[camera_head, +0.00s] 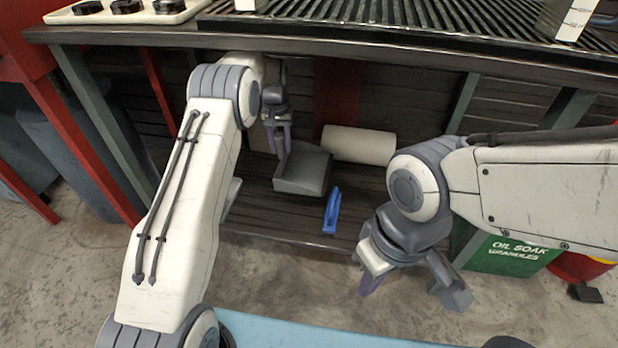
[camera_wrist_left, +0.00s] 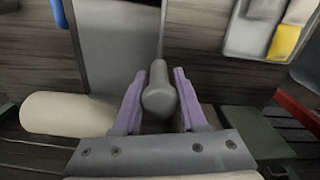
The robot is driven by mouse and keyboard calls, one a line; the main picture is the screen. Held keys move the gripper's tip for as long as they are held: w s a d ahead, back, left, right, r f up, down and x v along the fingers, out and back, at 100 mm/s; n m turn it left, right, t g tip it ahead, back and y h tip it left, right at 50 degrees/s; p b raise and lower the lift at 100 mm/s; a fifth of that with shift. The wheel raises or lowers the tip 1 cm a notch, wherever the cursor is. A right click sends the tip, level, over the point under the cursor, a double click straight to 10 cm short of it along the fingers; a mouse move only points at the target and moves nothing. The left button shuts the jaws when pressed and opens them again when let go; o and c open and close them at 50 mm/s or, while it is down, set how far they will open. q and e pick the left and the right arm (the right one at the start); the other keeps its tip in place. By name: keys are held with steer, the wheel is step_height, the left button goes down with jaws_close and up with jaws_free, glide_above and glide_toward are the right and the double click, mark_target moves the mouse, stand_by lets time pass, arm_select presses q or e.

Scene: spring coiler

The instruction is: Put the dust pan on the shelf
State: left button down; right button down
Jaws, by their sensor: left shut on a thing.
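The grey dust pan (camera_head: 303,172) is at the lower wooden shelf (camera_head: 262,212) under the workbench, with its pan toward the right. I cannot tell whether it touches the shelf boards. My left gripper (camera_head: 281,142) reaches in under the bench top and is shut on the pan's handle. In the left wrist view the rounded handle (camera_wrist_left: 159,95) sits between the lavender fingers (camera_wrist_left: 157,105), and the flat grey pan (camera_wrist_left: 118,45) extends beyond them. My right gripper (camera_head: 408,287) hangs in front of the shelf at the right, fingers apart and empty.
A cream roll (camera_head: 358,145) lies behind and right of the pan. A blue object (camera_head: 332,210) lies near the shelf's front edge. The bench top (camera_head: 330,45) overhangs above. A green box (camera_head: 510,255) stands at the right. The shelf's front left is clear.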

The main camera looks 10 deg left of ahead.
arm_select(q)
steer(key=shift+w+f, duration=0.1)
steer(key=shift+w, duration=0.05)
steer(key=s+a+f+b, duration=0.2)
steer(key=a+f+b, duration=0.1)
steer(key=b, duration=0.1)
steer(key=s+a+f+b, duration=0.2)
steer(key=a+f+b, duration=0.1)
steer(key=f, duration=0.1)
steer(key=s+a+f+b, duration=0.2)
steer(key=a+f+b, duration=0.1)
steer(key=f+b, duration=0.1)
steer(key=shift+a+b, duration=0.3)
steer(key=shift+a, duration=0.05)
steer(key=shift+r, duration=0.15)
steer(key=shift+c, duration=2.3)
jaws_free()
